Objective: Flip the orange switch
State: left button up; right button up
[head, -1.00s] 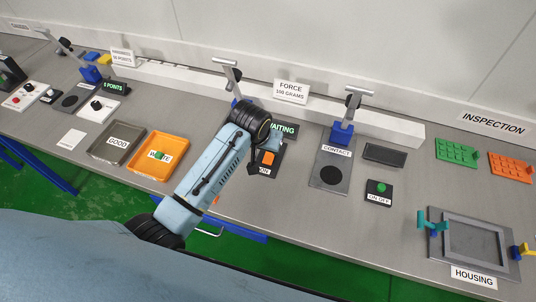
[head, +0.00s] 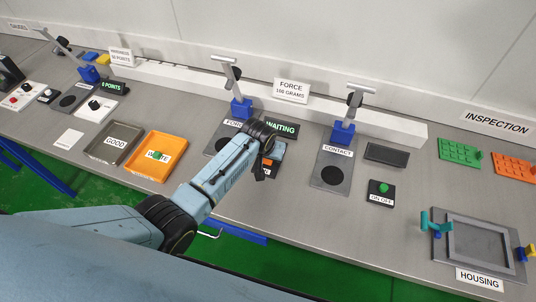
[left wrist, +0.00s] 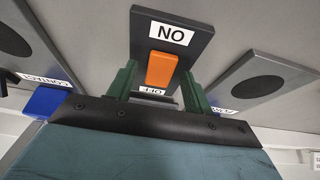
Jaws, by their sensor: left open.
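The orange switch (left wrist: 161,69) sits on a black plate (left wrist: 185,25) with an ON label at one end and an OFF label, partly covered, at the other. In the left wrist view my left gripper (left wrist: 159,74) is open, its two green fingers on either side of the switch. I cannot tell whether they touch it or the plate. In the head view the orange switch (head: 267,161) shows only in part behind my left gripper (head: 265,168). My right gripper is not in view.
A green-lit WAITING display (head: 281,130) stands just behind the switch. The CONTACT plate (head: 331,160) with its blue-based stand (head: 343,132) is to the right, and an ON/OFF button box (head: 380,193) beyond it. An orange WASTE tray (head: 139,166) lies to the left.

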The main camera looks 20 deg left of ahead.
pick_arm(q)
jog(key=c, duration=1)
jog(key=shift+w+r+g, duration=0.15)
jog(key=shift+w+g, duration=0.15)
jog(key=shift+g, duration=0.4)
jog(key=shift+w+g, duration=0.1)
jog(key=shift+g, duration=0.3)
jog(key=shift+w+f+g+b, duration=0.25)
jog(key=shift+g+b, duration=0.65)
jog(key=shift+b, duration=0.25)
jog(key=shift+s+r+g+b, duration=0.1)
jog(key=shift+r+g+b, duration=0.05)
jog(key=shift+g+b, duration=0.15)
jog(key=o, duration=1)
